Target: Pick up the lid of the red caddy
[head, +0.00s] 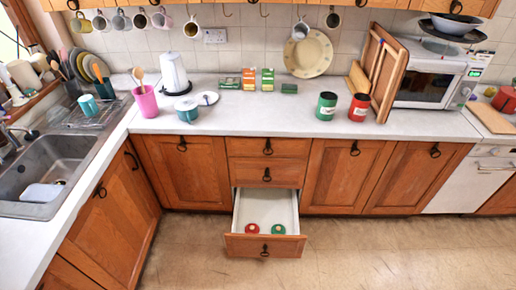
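The red caddy (359,107) stands upright on the counter, right of centre, with a dark, open-looking top. A green caddy (326,106) stands to its left, also dark at the top. Below the counter, the bottom drawer (241,206) is pulled out. Inside it, near its front, lie a small round red lid (252,228) and a round green lid (278,229), side by side and apart. Neither of my grippers is in view.
Wooden boards (383,65) lean beside the microwave (432,80), close behind the red caddy. A pink cup (146,103) and teal pot (187,110) stand at the left. The open drawer juts over free floor (350,255).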

